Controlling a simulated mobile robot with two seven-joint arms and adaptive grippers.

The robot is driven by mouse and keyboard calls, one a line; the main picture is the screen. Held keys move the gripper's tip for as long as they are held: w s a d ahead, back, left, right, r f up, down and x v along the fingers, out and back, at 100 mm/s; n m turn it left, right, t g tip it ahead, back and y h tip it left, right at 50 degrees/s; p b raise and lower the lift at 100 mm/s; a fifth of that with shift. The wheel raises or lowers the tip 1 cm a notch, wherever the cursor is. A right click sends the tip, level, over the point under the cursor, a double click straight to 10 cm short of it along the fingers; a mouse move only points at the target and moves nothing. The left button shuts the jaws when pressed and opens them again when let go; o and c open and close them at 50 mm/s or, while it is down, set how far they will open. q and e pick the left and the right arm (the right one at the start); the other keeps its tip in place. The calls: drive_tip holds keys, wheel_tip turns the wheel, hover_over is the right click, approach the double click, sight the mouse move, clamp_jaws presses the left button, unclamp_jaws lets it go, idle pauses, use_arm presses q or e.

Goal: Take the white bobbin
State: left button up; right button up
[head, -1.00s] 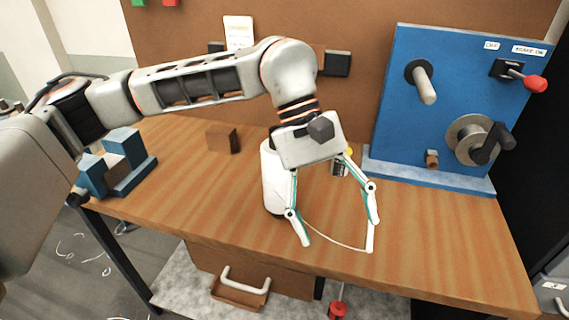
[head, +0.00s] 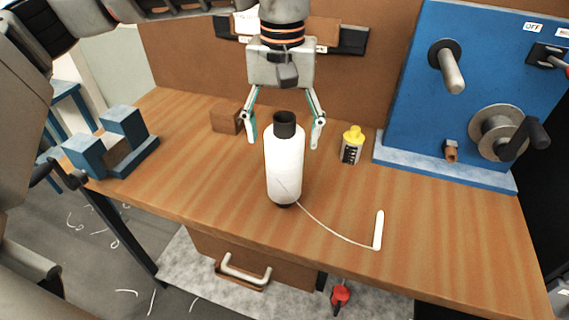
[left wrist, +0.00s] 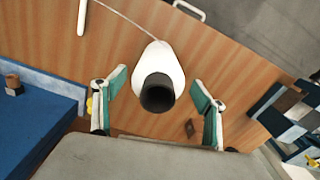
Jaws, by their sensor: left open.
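The white bobbin (head: 284,165) stands upright on the wooden table, with a black top and a dark base. A white thread runs from its foot to a short white stick (head: 379,230) on the table. My left gripper (head: 283,138) is open, with its fingers pointing down either side of the bobbin's black top in the head view. In the left wrist view the bobbin (left wrist: 160,75) shows its black end between the two spread fingers, with gaps on both sides. Contact is not visible. My right gripper is not in view.
A yellow-capped bottle (head: 352,146) stands right of the bobbin. A brown block (head: 227,118) is behind left, and a blue cradle (head: 112,145) is at the left edge. The blue loom panel (head: 470,60) with knob and crank stands at right. The table front is mostly clear.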

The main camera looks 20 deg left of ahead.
use_arm(q)
drive_tip(key=shift+d+f, duration=0.15)
drive_tip(key=shift+f, duration=1.4)
clamp_jaws()
drive_tip(key=shift+r, duration=0.1)
wheel_tip(320, 180, up, 20)
drive_tip(key=p, duration=0.2)
